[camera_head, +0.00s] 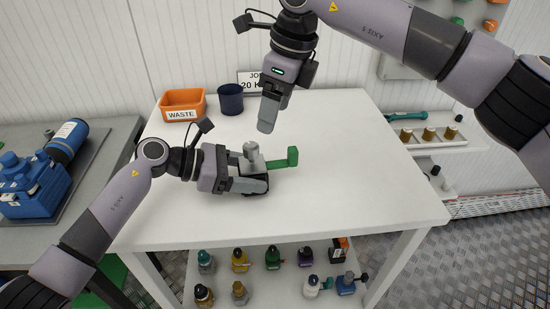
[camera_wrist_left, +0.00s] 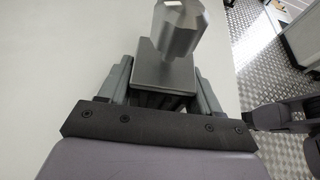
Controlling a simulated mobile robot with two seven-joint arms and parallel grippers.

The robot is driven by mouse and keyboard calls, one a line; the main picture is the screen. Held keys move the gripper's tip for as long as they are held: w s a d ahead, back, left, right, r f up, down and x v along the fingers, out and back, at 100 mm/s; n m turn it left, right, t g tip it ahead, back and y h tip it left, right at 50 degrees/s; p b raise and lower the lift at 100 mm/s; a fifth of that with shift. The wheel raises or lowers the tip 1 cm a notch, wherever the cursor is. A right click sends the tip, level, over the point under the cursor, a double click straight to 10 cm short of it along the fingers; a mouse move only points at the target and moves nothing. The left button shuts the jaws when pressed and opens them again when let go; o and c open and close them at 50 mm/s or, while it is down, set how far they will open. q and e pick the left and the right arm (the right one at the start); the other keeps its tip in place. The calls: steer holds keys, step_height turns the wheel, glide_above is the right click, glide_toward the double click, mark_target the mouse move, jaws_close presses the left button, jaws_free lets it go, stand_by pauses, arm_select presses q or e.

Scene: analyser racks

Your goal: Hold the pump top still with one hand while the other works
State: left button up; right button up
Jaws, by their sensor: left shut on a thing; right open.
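The pump top (camera_head: 251,157) is a grey metal block with a faceted knob, on the white table in the head view. A green handle (camera_head: 284,162) sticks out from it to the right. My left gripper (camera_head: 262,180) is shut on the pump top from the left; its fingers lie along the sides of the block. The block and knob (camera_wrist_left: 168,72) also show between the fingers in the left wrist view. My right gripper (camera_head: 267,115) is open and empty, above the table behind the pump top and apart from it. The underside of the pump top is mostly hidden.
An orange waste bin (camera_head: 183,104) and a dark blue cup (camera_head: 230,99) stand at the table's back left. The table's right half (camera_head: 370,170) is clear. Several small bottles stand on the shelf below (camera_head: 272,258). A blue machine (camera_head: 35,185) stands at left.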

mark_target(292, 149)
steer(key=d+n+g, duration=0.1)
steer(key=d+n, duration=0.4)
steer(key=d, duration=0.1)
steer(key=shift+x, duration=5.15)
steer(key=shift+w+a, duration=0.15)
steer(key=shift+a, duration=0.05)
steer(key=c, duration=1.1)
